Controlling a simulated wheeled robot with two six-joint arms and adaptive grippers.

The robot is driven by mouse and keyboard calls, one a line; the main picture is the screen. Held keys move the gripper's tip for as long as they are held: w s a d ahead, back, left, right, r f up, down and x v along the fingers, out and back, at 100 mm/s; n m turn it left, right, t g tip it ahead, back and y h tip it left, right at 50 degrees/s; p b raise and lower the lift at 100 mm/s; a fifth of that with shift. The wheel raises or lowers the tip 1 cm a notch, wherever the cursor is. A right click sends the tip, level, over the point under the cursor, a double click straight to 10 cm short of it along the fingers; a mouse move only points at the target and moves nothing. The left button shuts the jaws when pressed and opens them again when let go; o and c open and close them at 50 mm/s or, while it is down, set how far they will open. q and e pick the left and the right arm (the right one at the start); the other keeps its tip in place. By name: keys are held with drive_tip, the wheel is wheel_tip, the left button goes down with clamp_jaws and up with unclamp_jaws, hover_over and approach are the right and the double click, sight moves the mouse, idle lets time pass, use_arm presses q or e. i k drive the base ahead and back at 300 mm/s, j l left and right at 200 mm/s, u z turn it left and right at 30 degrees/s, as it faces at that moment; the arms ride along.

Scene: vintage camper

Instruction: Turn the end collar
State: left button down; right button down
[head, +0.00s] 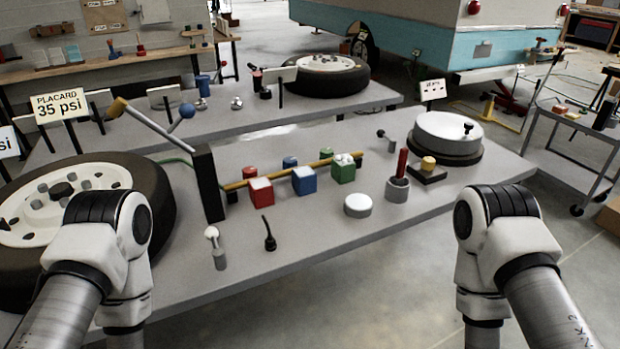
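A yellow rod (314,164) runs level across the grey table, from a dark upright plate (209,184) on the left to beside a green block (343,172) on the right. A red block (260,190) and a blue block (304,180) stand along it. A pale, lobed piece (344,158) sits at the rod's right end above the green block; I cannot tell whether it is the end collar. My two arms show at the lower left and lower right, bent downward. Both grippers are out of the picture, below the frame.
A tyre (150,190) lies on the table's left. A white round lid (358,205), a grey cup with a red handle (397,188) and a large round canister (446,135) stand to the right. Small levers (269,236) rise near the front edge. The front right tabletop is mostly clear.

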sight(324, 153)
drive_tip(key=i+l, duration=0.1)
drive_tip(key=i+l+u, duration=0.15)
drive_tip(key=l+u, duration=0.15)
drive_tip(key=u, duration=0.2)
drive_tip(key=i+l+u, duration=0.1)
drive_tip(key=l+u, duration=0.25)
drive_tip(key=u, duration=0.15)
drive_tip(key=l+u, duration=0.45)
drive_tip(key=j+u, duration=0.1)
drive_tip(key=u, duration=0.25)
drive_tip(key=k+z, duration=0.1)
drive_tip(key=z, duration=0.9)
drive_tip(key=k+z, duration=0.15)
drive_tip(key=z, duration=0.35)
drive_tip(key=l+u, duration=0.15)
drive_tip(key=u, duration=0.35)
drive_tip(key=k+u, duration=0.15)
drive_tip(key=u, duration=0.3)
